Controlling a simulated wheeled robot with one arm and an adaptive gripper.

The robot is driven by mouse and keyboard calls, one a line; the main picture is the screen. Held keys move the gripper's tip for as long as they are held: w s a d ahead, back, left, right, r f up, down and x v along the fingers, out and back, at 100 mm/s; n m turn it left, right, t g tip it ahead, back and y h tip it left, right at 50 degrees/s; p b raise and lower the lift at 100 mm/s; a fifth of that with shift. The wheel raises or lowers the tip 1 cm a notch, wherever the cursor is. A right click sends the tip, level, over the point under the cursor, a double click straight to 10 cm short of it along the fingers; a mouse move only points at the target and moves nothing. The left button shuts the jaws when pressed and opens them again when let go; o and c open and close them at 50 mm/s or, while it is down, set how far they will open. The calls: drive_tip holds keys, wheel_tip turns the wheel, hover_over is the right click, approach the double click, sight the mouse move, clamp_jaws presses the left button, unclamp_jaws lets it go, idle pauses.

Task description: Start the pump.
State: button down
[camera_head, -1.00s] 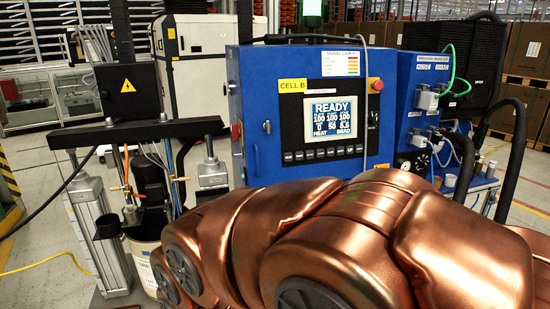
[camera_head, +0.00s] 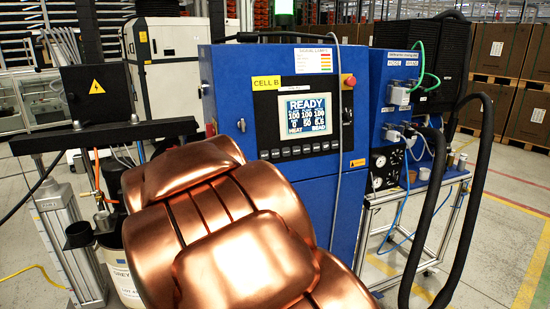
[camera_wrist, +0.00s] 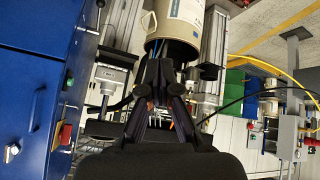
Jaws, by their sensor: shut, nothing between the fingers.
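The blue control cabinet (camera_head: 225,100) stands in the middle of the head view. Its screen (camera_head: 306,118) reads READY, with a row of dark buttons (camera_head: 310,149) below and a red knob (camera_head: 349,81) at its upper right. The pump frame with its dark crossbar (camera_head: 110,135) and a pale drum (camera_head: 118,272) is at the left, partly behind my copper arm. My gripper (camera_wrist: 165,62) shows only in the wrist view, shut and empty, in front of the drum (camera_wrist: 172,28). In that view, the cabinet side carries a green button (camera_wrist: 70,79) and a red switch (camera_wrist: 64,135).
A green light (camera_head: 284,10) shows above the cabinet. Black hoses (camera_head: 478,190) loop down at the right beside a wheeled frame (camera_head: 420,225). A black box with a lightning sign (camera_head: 93,92) stands above the crossbar.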

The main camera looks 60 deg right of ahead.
drive_tip(key=w+d+r+h, duration=0.2)
drive_tip(key=d+h, duration=0.1)
drive_tip(key=d, duration=0.7)
drive_tip(key=m+h+b, duration=0.2)
drive_tip(key=h, duration=0.5)
approach(275, 154)
drive_tip(key=w+a+f, duration=0.1)
drive_tip(key=a+f, duration=0.2)
drive_tip(key=a, duration=0.4)
drive_tip(key=s+d+r+m+g+h, duration=0.1)
drive_tip(key=s+d+r+g+h, duration=0.1)
drive_tip(key=s+d, duration=0.4)
drive_tip(key=shift+s+d+r+g+h, duration=0.35)
drive_tip(key=shift+d+g+h, duration=0.55)
drive_tip(key=shift+d+g, duration=0.15)
drive_tip(key=shift+w+d, duration=0.1)
drive_tip(key=shift+w, duration=0.05)
drive_tip(key=shift+w+d+f+p, duration=0.25)
drive_tip(key=shift+w+d+p, duration=0.2)
drive_tip(key=shift+w+d, duration=0.55)
drive_tip(key=shift+w+d+f+p, duration=0.25)
drive_tip(key=shift+w+d+p, duration=0.25)
drive_tip(key=shift+w, duration=0.9)
drive_tip(key=shift+w+d+f+p, duration=0.25)
drive_tip(key=shift+w+d+p, duration=0.15)
drive_tip(key=shift+w+d, duration=0.6)
drive_tip(key=shift+w+a+f, duration=0.1)
drive_tip(key=shift+w+a, duration=0.05)
drive_tip(key=shift+w+p, duration=0.15)
drive_tip(key=shift+p, duration=0.45)
